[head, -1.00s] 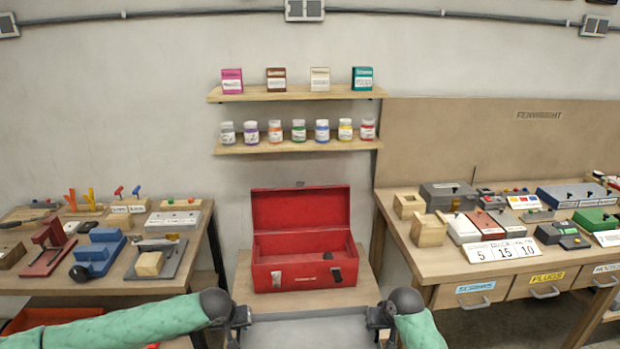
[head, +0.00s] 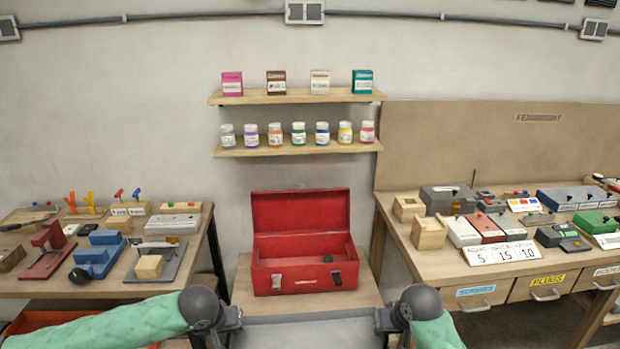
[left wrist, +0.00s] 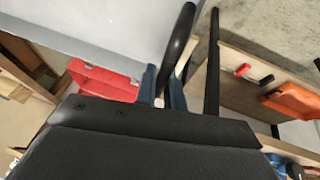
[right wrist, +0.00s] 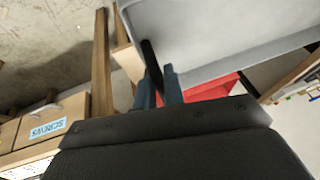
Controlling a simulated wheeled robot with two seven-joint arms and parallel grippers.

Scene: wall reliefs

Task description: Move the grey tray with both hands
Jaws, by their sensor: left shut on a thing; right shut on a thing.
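The grey tray (head: 310,333) shows at the bottom middle of the head view, in front of the red toolbox; its near part is cut off by the frame. Its pale grey surface also fills the upper part of the left wrist view (left wrist: 120,25) and of the right wrist view (right wrist: 205,35). My left gripper (left wrist: 162,85) is shut on the tray's black handle (left wrist: 178,45) at the left side. My right gripper (right wrist: 158,86) is shut on the other black handle (right wrist: 150,62) at the right side. The tray looks about level.
An open red toolbox (head: 303,270) stands on a small wooden table (head: 245,285) beyond the tray. A left bench (head: 110,285) and a right bench (head: 410,255) hold several small fixtures. Shelves with jars (head: 298,150) and boxes hang on the wall.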

